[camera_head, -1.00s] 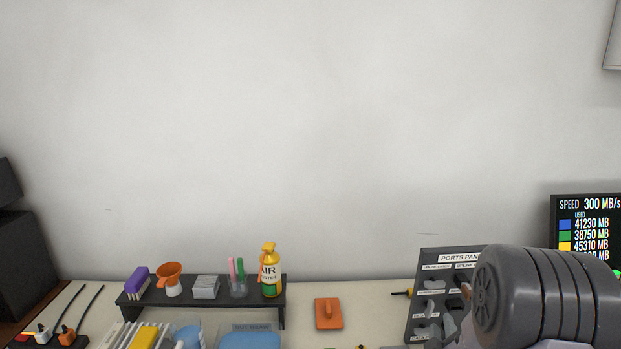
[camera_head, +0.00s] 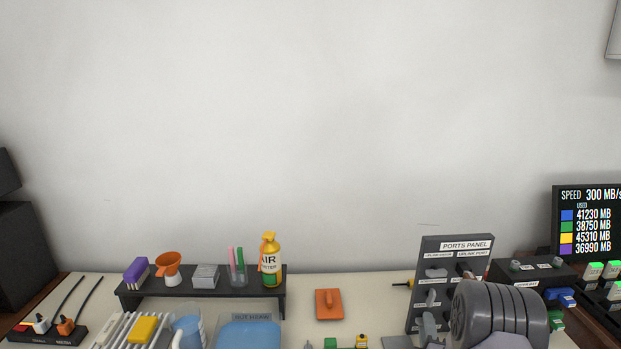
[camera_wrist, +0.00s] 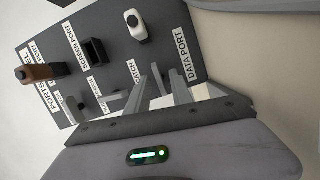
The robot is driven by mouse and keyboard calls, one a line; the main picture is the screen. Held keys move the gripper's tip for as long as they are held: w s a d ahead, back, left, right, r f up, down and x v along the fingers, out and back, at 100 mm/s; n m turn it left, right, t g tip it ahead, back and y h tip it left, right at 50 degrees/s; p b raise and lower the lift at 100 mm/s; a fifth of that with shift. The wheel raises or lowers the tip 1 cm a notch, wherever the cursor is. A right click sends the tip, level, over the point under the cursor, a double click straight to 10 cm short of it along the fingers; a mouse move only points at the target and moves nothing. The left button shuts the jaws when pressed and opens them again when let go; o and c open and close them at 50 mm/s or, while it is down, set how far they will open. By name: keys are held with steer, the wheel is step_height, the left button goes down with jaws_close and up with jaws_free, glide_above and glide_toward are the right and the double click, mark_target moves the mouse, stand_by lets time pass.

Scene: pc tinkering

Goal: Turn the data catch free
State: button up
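The dark grey ports panel (camera_head: 430,255) stands upright at the right of the desk and appears tilted in the wrist view (camera_wrist: 75,35). The wrist view shows the "DATA PORT" label beside my gripper (camera_wrist: 160,88), and a label ending in "CATCH" at its left. My gripper is close to the panel face, its grey fingers apart. A thin grey bar, seemingly the data catch (camera_wrist: 157,77), shows between them without clear contact. A white plug (camera_wrist: 137,26) is above the fingers. In the head view my wrist hides the panel's lower right part.
A black port (camera_wrist: 94,51) and a brown plug (camera_wrist: 38,72) are on the panel. An orange block (camera_head: 328,304) lies on the desk left of the panel. A black shelf (camera_head: 205,297) carries several items. A monitor (camera_head: 590,220) stands at the right.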

steer(key=shift+w, duration=0.1)
stand_by(0.3)
steer(key=shift+d+v, duration=0.25)
steer(key=shift+v, duration=1)
steer(key=m, duration=0.3)
steer(key=m+g, duration=0.1)
steer(key=m, duration=0.1)
steer(key=shift+d+r+y, duration=0.2)
steer(key=shift+r+y, duration=0.05)
steer(key=shift+y, duration=0.15)
steer(key=m+y, duration=0.1)
steer(key=m, duration=0.3)
steer(key=shift+d+r+g, duration=0.1)
steer(key=shift+g, duration=0.2)
steer(key=m+y, duration=0.1)
steer(key=m, duration=0.2)
steer(key=shift+d+y, duration=0.15)
steer(key=shift+y, duration=0.15)
steer(key=m+y, duration=0.1)
steer(key=m, duration=0.2)
jaws_close()
